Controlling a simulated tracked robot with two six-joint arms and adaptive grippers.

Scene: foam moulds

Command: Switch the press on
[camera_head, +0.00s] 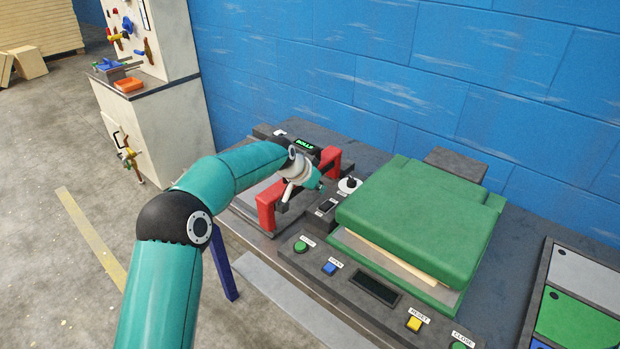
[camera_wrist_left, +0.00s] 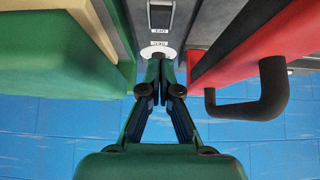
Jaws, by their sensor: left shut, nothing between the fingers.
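The green press (camera_head: 415,220) sits on the grey bench, its thick green lid lying over a pale layer. On its left side is a small dark panel with a black rocker switch (camera_head: 327,206), which also shows at the top of the left wrist view (camera_wrist_left: 160,15). Behind it is a white round base with a dark knob (camera_head: 349,185). My left gripper (camera_head: 320,186) is shut and empty, just left of this knob in the head view. In the wrist view its fingertips (camera_wrist_left: 158,62) overlap the white disc (camera_wrist_left: 158,52); contact cannot be told. My right gripper is out of view.
A red-handled frame (camera_head: 268,205) stands close to the left of my gripper. The front panel has a green button (camera_head: 300,247), a blue button (camera_head: 329,268), a dark display (camera_head: 376,287) and a yellow button (camera_head: 414,324). A blue wall (camera_head: 450,80) stands behind.

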